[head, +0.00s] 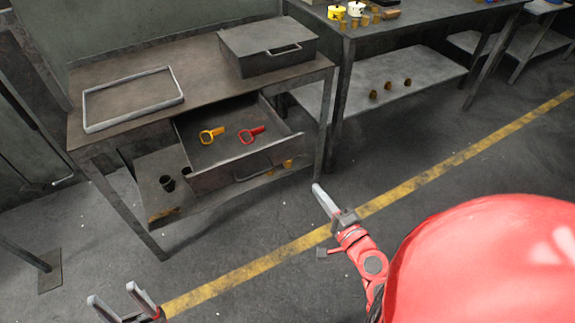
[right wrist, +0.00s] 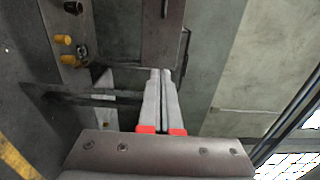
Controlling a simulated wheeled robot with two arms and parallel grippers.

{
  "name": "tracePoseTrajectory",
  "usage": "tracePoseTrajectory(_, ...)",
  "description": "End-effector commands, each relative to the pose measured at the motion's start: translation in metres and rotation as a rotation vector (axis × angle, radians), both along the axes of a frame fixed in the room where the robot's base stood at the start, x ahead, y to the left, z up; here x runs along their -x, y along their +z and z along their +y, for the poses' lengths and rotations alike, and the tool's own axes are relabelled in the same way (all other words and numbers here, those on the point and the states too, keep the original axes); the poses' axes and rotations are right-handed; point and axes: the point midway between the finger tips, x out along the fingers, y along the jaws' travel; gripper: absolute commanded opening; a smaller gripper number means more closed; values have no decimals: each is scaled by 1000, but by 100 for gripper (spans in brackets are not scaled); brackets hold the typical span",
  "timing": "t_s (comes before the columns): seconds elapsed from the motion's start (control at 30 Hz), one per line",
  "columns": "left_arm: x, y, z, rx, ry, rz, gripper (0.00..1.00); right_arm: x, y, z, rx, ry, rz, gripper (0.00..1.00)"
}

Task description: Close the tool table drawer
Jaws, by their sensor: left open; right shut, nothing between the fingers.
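The tool table (head: 200,65) stands at the left of the head view. Its drawer (head: 222,173) is pulled out toward me, with a dark bar handle (head: 253,173) on its front. A yellow tool (head: 211,135) and a red tool (head: 251,134) lie inside it. My right gripper (head: 316,187) is shut and empty, to the right of the drawer front and apart from it in the head view. In the right wrist view its fingers (right wrist: 162,72) point at a brown panel (right wrist: 162,28) that looks like the drawer front; contact is unclear. My left gripper (head: 118,296) is open and empty, low at the left.
A grey box (head: 267,48) and a shallow tray frame (head: 133,98) sit on the tabletop. Dark cups (head: 167,183) stand on the lower shelf. Another table (head: 420,28) stands to the right. The floor around the yellow line (head: 400,190) is clear.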

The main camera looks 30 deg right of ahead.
Motion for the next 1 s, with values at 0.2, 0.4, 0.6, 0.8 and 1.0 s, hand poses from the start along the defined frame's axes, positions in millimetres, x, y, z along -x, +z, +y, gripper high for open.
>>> tracePoseTrajectory(0.2,0,6,0,0,0,0,60,-18,3,3,2,9,1,0)
tracePoseTrajectory(0.4,0,15,0,0,0,0,60,-49,4,3,2,6,-1,0)
tracePoseTrajectory(0.6,0,26,0,0,0,0,60,-90,5,4,1,5,-2,0)
tracePoseTrajectory(0.8,0,32,0,0,0,0,60,-123,4,5,2,1,-2,0)
tracePoseTrajectory(1.0,0,33,0,0,0,0,60,-137,2,5,2,0,0,0)
